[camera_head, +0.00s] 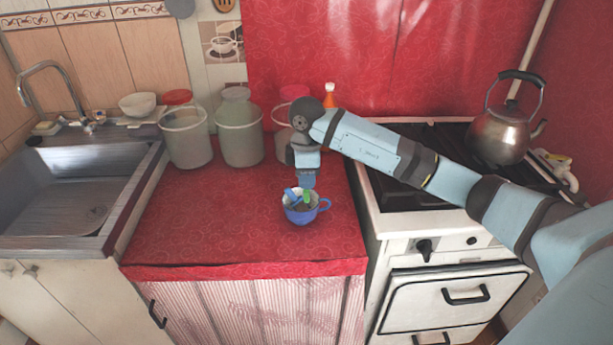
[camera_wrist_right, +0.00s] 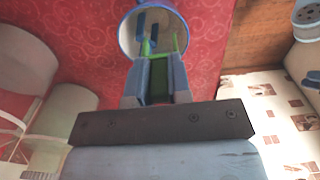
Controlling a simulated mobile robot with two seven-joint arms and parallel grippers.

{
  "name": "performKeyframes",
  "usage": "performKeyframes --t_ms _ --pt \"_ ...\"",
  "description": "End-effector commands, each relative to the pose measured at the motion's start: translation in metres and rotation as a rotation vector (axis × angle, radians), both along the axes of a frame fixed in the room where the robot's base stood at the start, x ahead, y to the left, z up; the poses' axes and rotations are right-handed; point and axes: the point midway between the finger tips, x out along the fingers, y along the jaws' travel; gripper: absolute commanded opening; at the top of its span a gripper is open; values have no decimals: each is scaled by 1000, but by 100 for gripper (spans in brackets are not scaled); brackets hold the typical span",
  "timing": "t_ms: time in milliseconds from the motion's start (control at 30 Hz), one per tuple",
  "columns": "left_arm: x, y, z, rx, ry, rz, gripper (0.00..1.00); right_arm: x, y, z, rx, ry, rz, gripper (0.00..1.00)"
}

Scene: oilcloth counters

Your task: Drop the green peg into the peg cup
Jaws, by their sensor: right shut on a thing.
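The peg cup is a blue and white mug (camera_head: 302,214) with its handle to the right, standing on the red counter. It also shows at the top of the right wrist view (camera_wrist_right: 130,45). My right gripper (camera_head: 304,187) points down just over the cup. It is shut on the green peg (camera_wrist_right: 158,84), whose body shows between the fingers in the right wrist view. In the head view, a green bit (camera_head: 307,195) shows at the cup's mouth. Blue pegs (camera_head: 290,194) stand in the cup. How deep the green peg reaches is hard to tell. My left gripper is out of view.
Large jars (camera_head: 187,140) stand along the back of the red counter (camera_head: 220,220). A stove with a kettle (camera_head: 501,135) is on the right, a sink (camera_head: 70,200) on the left. The counter left of the cup is clear.

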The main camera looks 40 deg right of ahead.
Motion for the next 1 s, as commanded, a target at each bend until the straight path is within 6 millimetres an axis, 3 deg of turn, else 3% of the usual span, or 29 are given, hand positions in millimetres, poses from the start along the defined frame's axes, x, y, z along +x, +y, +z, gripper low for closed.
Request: performKeyframes --t_ms 67,233,600,633,733,1000 --pt "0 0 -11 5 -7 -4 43 0 0 -16 1 1 0 0" --pt "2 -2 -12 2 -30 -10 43 0 0 -35 1 1 1 0" --pt "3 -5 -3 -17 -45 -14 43 0 0 -38 0 0 1 0" --pt "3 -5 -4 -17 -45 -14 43 0 0 -38 0 0 1 23" --pt "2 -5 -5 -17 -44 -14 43 0 0 -38 0 0 2 46" --pt "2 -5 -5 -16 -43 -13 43 0 0 -38 0 0 2 48"
